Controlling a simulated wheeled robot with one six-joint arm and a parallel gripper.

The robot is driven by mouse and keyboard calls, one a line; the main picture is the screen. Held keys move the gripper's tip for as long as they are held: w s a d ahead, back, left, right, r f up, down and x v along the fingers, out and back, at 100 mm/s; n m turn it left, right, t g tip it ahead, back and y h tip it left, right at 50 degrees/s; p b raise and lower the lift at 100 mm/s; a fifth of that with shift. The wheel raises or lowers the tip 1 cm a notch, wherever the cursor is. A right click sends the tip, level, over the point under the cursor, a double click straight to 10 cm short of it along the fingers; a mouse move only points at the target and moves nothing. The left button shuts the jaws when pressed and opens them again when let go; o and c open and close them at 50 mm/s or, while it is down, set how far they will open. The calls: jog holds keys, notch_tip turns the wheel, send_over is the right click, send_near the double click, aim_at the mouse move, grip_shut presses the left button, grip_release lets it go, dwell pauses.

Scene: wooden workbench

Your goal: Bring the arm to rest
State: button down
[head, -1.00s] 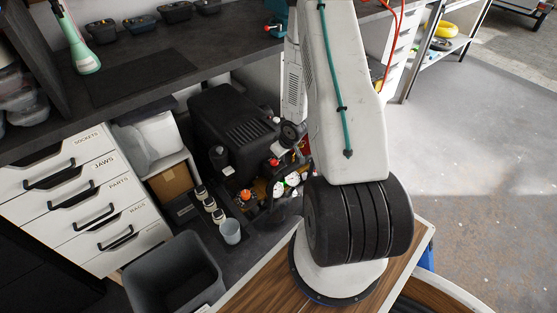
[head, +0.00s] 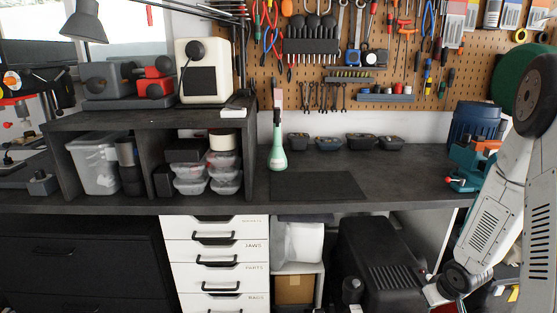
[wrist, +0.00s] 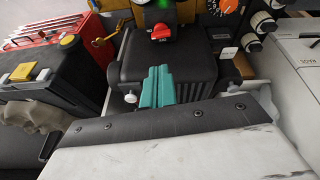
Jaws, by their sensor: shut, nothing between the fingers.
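In the wrist view my gripper (wrist: 158,72) shows as two teal fingers pressed together, with nothing between them. It hangs apart from the bench top, in front of a black ribbed machine (wrist: 165,45) under the bench. In the head view my white arm (head: 485,225) is folded at the right edge, its lower joint low in front of the space under the bench. I cannot make out the fingers there.
The dark bench top (head: 410,170) carries a green bottle (head: 278,155), several small black bins (head: 330,142) and a teal vise (head: 468,165) close to my arm. White drawers (head: 215,255) stand below. A red toolbox (wrist: 45,35) is at left in the wrist view.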

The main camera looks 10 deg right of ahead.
jog(key=s+a+r+h, duration=0.1)
jog(key=a+r, duration=0.2)
jog(key=r, duration=0.5)
jog(key=s+a+r+m+g+h, duration=0.1)
jog(key=a+r, duration=0.1)
jog(key=r, duration=0.5)
jog(key=s+a+r, duration=0.2)
jog(key=a+r, duration=0.1)
jog(key=r, duration=0.5)
jog(key=s+a+r+y, duration=0.1)
jog(key=s+a+r, duration=0.5)
jog(key=s+a, duration=0.2)
jog(key=s+a+r+g+y, duration=0.1)
jog(key=s+a+r, duration=0.5)
jog(key=s+a, duration=0.2)
jog(key=shift+s+n+g+y, duration=0.3)
jog(key=shift+s+y, duration=0.1)
jog(key=shift+s, duration=0.8)
